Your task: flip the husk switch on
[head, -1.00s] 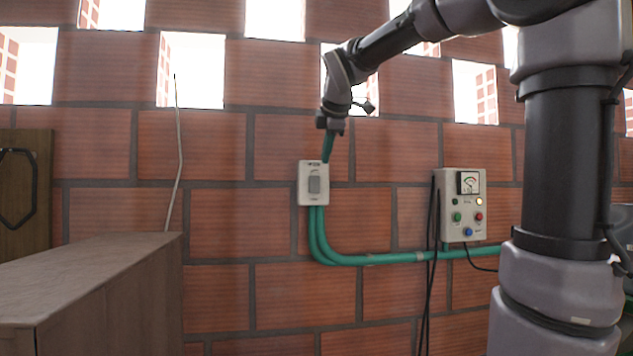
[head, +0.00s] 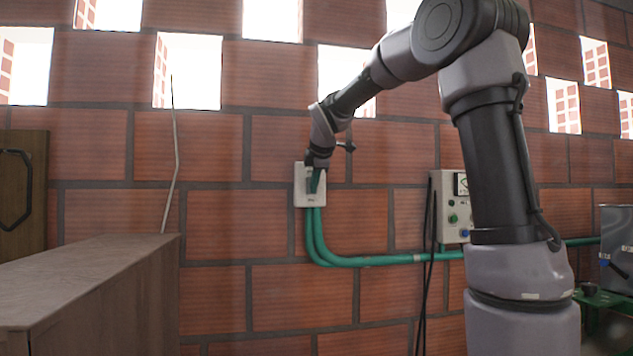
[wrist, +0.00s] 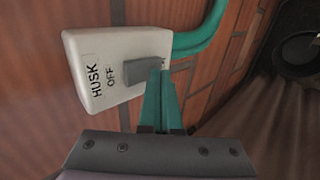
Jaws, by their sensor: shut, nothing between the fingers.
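The husk switch (head: 301,198) is a white box with a grey rocker on the brick wall, partly hidden behind my gripper in the head view. In the wrist view the switch box (wrist: 90,62) reads "HUSK" and "OFF", and its raised grey rocker (wrist: 144,69) is beside the lettering. My gripper (wrist: 161,76) has its green fingers together and empty, with the tips right by the rocker's edge. I cannot tell whether they touch it. In the head view my gripper (head: 315,187) points down in front of the box.
Green conduit pipes (head: 375,260) run down from the switch and along the wall to the right. A control box (head: 448,215) with a gauge and buttons is to the right, partly hidden by my arm. A wooden cabinet (head: 110,290) stands at lower left.

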